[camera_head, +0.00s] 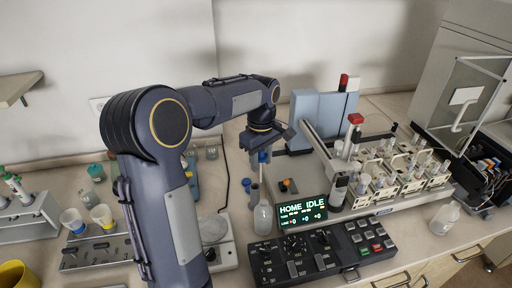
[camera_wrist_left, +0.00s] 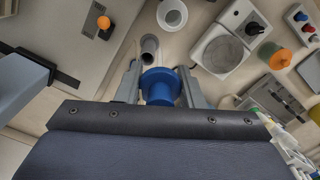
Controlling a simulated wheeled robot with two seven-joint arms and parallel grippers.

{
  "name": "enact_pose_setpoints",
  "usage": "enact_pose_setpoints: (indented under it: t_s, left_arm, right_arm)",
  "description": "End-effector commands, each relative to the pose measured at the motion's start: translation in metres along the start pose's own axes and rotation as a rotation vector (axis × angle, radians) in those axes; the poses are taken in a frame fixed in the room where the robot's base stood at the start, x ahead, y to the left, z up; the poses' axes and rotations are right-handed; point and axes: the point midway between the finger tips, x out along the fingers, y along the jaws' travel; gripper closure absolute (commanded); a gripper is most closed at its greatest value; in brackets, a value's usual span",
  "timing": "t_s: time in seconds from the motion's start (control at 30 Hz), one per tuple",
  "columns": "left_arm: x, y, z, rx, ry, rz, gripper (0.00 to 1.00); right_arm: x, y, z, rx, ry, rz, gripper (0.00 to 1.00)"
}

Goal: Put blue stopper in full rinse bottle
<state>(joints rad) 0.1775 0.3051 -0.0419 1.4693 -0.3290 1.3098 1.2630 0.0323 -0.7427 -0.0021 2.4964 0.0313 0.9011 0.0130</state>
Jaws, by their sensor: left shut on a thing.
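My left gripper (camera_head: 262,154) hangs over the bench at the centre of the head view, pointing down. It is shut on the blue stopper (camera_head: 263,157). In the left wrist view the stopper (camera_wrist_left: 160,88) sits between the two fingers (camera_wrist_left: 160,82). A clear bottle (camera_head: 263,217) stands upright below the gripper, apart from the stopper. A grey tube (camera_head: 255,193) rises beside or behind the bottle's neck, and it also shows in the wrist view (camera_wrist_left: 149,46). Another whitish bottle (camera_head: 444,218) stands at the far right. I cannot tell fill levels. My right gripper is not in view.
The spectrometer's display (camera_head: 302,209) and control panel (camera_head: 310,255) lie just right of the bottle. A plate device (camera_head: 214,230) stands to its left. A sampler rack (camera_head: 395,180) with several cups is at the right. My left arm hides part of the bench.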

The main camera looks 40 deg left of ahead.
Motion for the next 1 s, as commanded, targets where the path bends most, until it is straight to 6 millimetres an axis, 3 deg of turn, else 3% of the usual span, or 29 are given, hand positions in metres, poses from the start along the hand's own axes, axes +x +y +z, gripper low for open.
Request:
enact_pose_setpoints:
  t_s: [0.1,0.23,0.7,1.0]
  left_arm:
    - [0.003,-0.014,0.024,0.005,0.006,0.001,0.88]
    - [0.006,-0.02,0.036,0.008,0.013,0.001,0.88]
    - [0.031,-0.021,0.037,0.007,0.013,0.0,0.88]
    - [0.032,-0.02,0.037,0.007,0.013,0.001,0.88]
  right_arm:
    - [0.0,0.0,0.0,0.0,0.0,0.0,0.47]
    - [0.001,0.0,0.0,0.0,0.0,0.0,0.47]
    - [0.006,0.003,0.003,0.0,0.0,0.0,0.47]
    - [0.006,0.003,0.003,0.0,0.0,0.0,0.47]
